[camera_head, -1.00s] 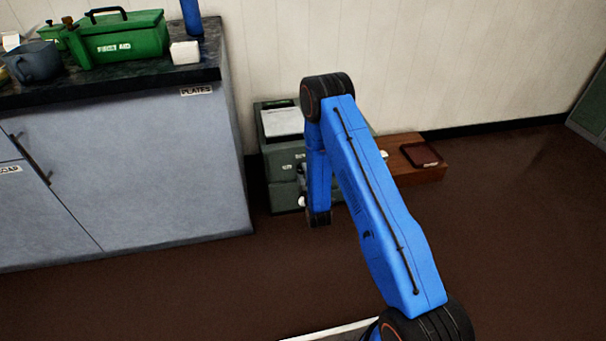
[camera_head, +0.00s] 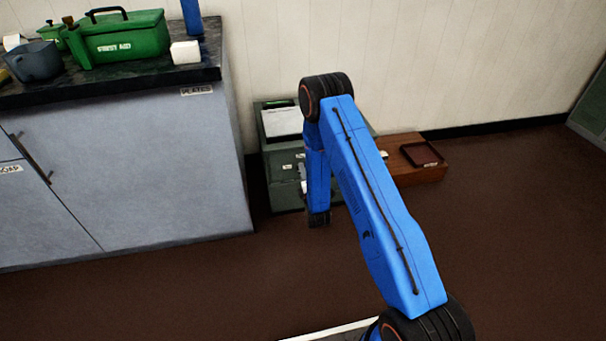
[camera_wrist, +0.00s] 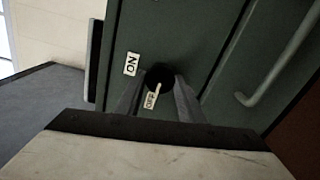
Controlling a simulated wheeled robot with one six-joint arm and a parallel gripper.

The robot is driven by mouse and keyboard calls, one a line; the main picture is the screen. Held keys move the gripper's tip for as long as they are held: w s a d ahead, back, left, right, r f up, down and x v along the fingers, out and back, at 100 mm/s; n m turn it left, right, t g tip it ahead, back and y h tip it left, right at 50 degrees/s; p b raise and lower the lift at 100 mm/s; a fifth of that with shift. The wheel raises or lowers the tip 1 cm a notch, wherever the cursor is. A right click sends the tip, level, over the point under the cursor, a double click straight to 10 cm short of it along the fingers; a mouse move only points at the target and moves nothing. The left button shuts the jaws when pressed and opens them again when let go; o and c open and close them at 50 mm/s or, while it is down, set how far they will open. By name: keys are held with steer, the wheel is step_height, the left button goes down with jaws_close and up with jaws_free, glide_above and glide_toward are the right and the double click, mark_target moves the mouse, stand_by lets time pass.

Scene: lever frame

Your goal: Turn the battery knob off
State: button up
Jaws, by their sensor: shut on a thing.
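The battery knob (camera_wrist: 159,74) is a dark round knob on a green panel (camera_wrist: 190,30) in the wrist view. My gripper (camera_wrist: 160,88) is shut on the knob, with a grey finger on each side of it. A white ON label (camera_wrist: 131,64) is to the knob's upper left. A small OFF label (camera_wrist: 150,100) is just below the knob, partly between the fingers. A pale mark shows at the knob's lower edge, near the OFF label; I cannot tell exactly where the knob points. In the head view my arm hides the knob.
A grey-green cabinet (camera_head: 284,165) stands on the floor behind my arm. A wooden box (camera_head: 425,174) with a dark red tray (camera_head: 421,154) is right of it. A large grey counter (camera_head: 130,170) stands at left. Brown floor at right is clear.

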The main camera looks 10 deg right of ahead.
stand_by(0.4)
steer(key=o, duration=1)
steer(key=shift+o, duration=0.2)
steer(key=shift+s, duration=0.1)
steer(key=s, duration=1.7)
steer(key=shift+s+r, duration=0.15)
